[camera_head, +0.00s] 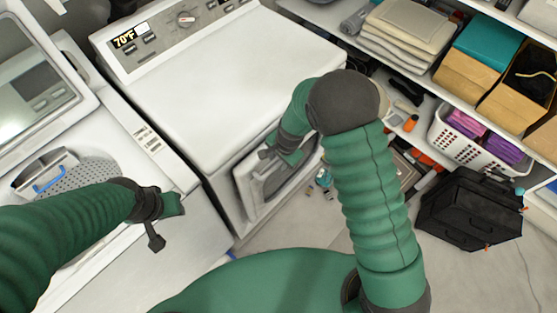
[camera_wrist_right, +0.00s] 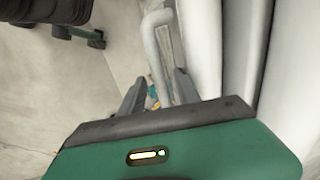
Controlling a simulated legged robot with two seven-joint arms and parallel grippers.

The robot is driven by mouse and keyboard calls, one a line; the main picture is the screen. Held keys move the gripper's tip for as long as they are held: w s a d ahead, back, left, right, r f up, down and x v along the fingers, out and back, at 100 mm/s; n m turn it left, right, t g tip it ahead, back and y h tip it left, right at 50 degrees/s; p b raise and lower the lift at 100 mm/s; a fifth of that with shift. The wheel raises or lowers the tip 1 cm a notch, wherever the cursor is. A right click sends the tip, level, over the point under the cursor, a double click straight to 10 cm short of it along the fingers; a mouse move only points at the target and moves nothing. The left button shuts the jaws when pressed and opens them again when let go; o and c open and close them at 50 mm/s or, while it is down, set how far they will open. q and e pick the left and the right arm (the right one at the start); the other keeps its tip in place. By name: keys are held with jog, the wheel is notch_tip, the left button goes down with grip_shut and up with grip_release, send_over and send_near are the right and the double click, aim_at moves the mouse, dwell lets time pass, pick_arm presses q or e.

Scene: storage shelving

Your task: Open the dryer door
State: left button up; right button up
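The white dryer (camera_head: 240,75) stands in the middle of the head view, with its dial panel at the back. Its door (camera_head: 250,192) is on the front face, partly covered by my right arm; I cannot tell whether it is fully closed. My right gripper (camera_head: 268,153) is at the door's upper left part. In the right wrist view, its two fingers (camera_wrist_right: 160,92) are apart, with a white curved bar (camera_wrist_right: 158,50), seemingly the door handle, reaching between them. Contact is unclear. My left gripper (camera_head: 163,222) hangs in front of the neighbouring white machine; its opening is unclear.
Shelves at right hold folded towels (camera_head: 405,30), boxes (camera_head: 478,60) and a white basket (camera_head: 470,140). A black case (camera_head: 470,208) stands on the floor. Open floor lies before the dryer.

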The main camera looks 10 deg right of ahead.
jog(key=shift+w+d+f, duration=0.1)
jog(key=shift+d, duration=0.2)
jog(key=shift+c, duration=0.3)
jog(key=shift+d, duration=0.1)
jog(key=c, duration=0.5)
jog(key=shift+c, duration=1.2)
jog(key=shift+a, duration=0.55)
grip_shut()
jog(key=shift+d, duration=0.2)
jog(key=shift+s+a, duration=0.15)
jog(key=shift+s, duration=0.05)
